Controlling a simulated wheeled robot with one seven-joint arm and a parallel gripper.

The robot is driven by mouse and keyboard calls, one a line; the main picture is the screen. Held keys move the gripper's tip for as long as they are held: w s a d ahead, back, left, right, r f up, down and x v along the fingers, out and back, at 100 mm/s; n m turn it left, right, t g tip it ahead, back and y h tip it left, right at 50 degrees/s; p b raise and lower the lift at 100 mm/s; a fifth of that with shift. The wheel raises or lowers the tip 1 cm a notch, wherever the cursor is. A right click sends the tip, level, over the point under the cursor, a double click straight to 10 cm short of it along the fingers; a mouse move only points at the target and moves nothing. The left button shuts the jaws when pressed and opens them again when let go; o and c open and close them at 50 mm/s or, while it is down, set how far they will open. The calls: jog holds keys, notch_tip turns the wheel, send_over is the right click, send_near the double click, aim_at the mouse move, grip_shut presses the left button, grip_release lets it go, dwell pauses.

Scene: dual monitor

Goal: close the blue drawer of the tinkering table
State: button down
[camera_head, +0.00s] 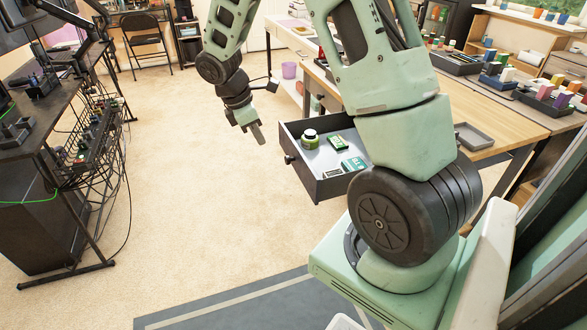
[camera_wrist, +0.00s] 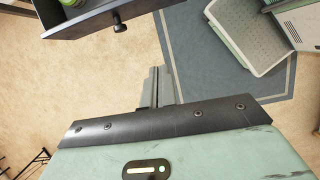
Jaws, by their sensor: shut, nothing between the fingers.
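The drawer (camera_head: 302,174) of the wooden-topped table (camera_head: 470,147) stands pulled out. It looks dark slate with a greyish-blue inside, and has a dark round knob (camera_head: 289,159) on its front. A small jar and several small green boxes lie in it. In the wrist view the drawer front (camera_wrist: 110,17) and its knob (camera_wrist: 119,27) show at the top left. My gripper (camera_head: 260,140) is shut and empty, to the left of the drawer front and apart from it. Its closed fingers (camera_wrist: 160,72) also show in the wrist view. My arm hides part of the table and the drawer's right side.
Open carpet (camera_head: 190,190) lies in front of the drawer. A dark desk (camera_head: 50,110) with a wire cable basket stands at the left. A folding chair (camera_head: 145,38) and a purple bin (camera_head: 289,70) stand farther back.

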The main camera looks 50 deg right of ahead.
jog(key=s+d+f+b, duration=0.2)
jog(key=s+d+f, duration=0.1)
jog(key=d+f, duration=0.7)
jog(key=shift+s+d+f+n+h, duration=0.25)
jog(key=shift+f+n+h, duration=0.05)
jog(key=shift+f, duration=0.35)
jog(key=s+d+p, duration=0.3)
jog(key=s+d, duration=0.1)
jog(key=d, duration=0.3)
jog(key=s+d+p, duration=0.3)
jog(key=s+d, duration=0.1)
jog(key=d, duration=0.3)
jog(key=s+d+p, duration=0.3)
jog(key=s+d, duration=0.1)
jog(key=d, duration=0.3)
jog(key=shift+s+r, duration=0.15)
jog(key=shift+s, duration=0.2)
jog(key=shift+s+d+p, duration=0.35)
jog(key=shift+d, duration=0.35)
